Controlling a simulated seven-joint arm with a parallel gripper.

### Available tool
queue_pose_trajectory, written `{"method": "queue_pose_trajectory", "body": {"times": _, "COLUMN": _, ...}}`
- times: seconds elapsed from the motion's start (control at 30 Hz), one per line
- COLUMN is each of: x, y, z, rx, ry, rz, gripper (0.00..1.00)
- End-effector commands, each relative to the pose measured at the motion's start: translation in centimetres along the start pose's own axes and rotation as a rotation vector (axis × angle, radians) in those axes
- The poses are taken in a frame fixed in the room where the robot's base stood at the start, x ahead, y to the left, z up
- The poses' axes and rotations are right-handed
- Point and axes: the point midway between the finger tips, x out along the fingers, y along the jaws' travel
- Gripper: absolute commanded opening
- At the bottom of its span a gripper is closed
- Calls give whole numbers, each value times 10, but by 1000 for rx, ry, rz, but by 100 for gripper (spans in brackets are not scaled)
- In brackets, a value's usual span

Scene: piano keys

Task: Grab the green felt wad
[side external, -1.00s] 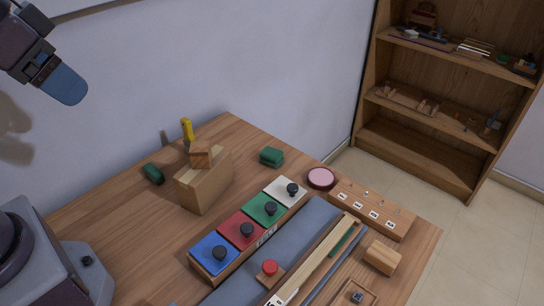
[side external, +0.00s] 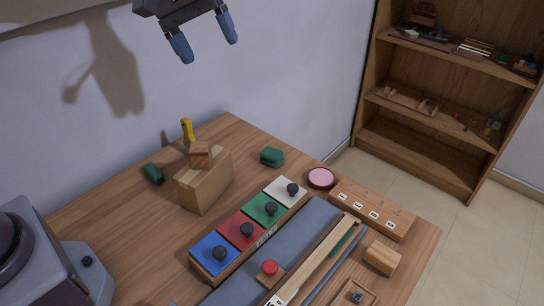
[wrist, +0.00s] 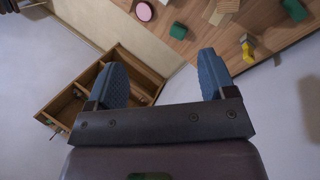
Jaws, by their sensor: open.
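Two green objects lie on the wooden table. A green, block-like, soft-looking one (side external: 271,157) lies near the back edge, right of the wooden block; it also shows in the wrist view (wrist: 178,31). A darker green rounded one (side external: 153,173) lies at the left and shows at the wrist view's upper right (wrist: 295,9). I cannot tell for certain which is the felt wad. My gripper (side external: 207,42) is open and empty, high above the table's back edge, apart from both. Its blue fingers (wrist: 160,85) spread wide in the wrist view.
A wooden block (side external: 205,182) with a smaller block on top and a yellow-handled tool (side external: 188,131) stand between the green objects. A pink disc (side external: 321,178) lies right of the block-like one. Colored knobbed panels (side external: 240,230) lie in front. A shelf (side external: 450,90) stands behind.

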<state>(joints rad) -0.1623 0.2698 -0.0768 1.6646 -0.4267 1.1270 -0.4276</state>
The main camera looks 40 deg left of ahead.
Motion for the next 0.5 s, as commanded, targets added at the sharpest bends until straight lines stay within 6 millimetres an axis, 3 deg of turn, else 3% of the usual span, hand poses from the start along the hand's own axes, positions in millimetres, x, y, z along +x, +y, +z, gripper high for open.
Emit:
{"method": "queue_pose_trajectory", "body": {"times": 0.03, "x": 17, "y": 4, "z": -18, "rx": -68, "ry": -48, "rz": 16, "gripper": 77}}
{"method": "queue_pose_trajectory", "body": {"times": 0.23, "x": 76, "y": 16, "z": -77, "rx": -322, "ry": -217, "rz": 98, "gripper": 77}}
{"method": "queue_pose_trajectory", "body": {"times": 0.5, "x": 170, "y": -3, "z": -141, "rx": -671, "ry": -458, "rz": 210, "gripper": 77}}
